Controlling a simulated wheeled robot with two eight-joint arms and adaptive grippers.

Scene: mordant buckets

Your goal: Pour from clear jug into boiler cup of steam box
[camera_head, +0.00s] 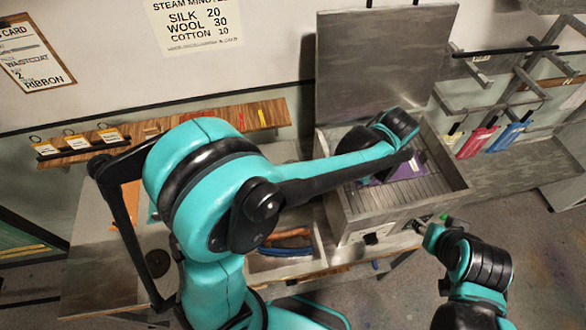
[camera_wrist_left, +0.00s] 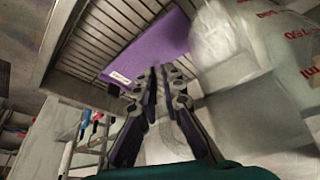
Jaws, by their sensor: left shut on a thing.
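The steam box (camera_head: 345,205) is a grey metal box with its lid raised and a slatted rack inside. My left arm reaches across it, and my left gripper (camera_head: 412,158) is over its right part, mostly hidden by my wrist. In the left wrist view my left gripper (camera_wrist_left: 163,72) has its fingers close together, shut on the clear jug (camera_wrist_left: 265,85), a see-through vessel with red volume marks. The jug cannot be made out in the head view. I cannot pick out the boiler cup. My right gripper (camera_head: 428,236) is near the box's front right corner; its fingers are unclear.
A purple folded cloth (camera_head: 398,170) with a label lies on the rack; it also shows in the wrist view (camera_wrist_left: 148,50). Coloured tags (camera_head: 478,140) hang at the right. A wooden peg rail (camera_head: 185,128) is on the wall. A tray (camera_head: 285,265) stands left of the box.

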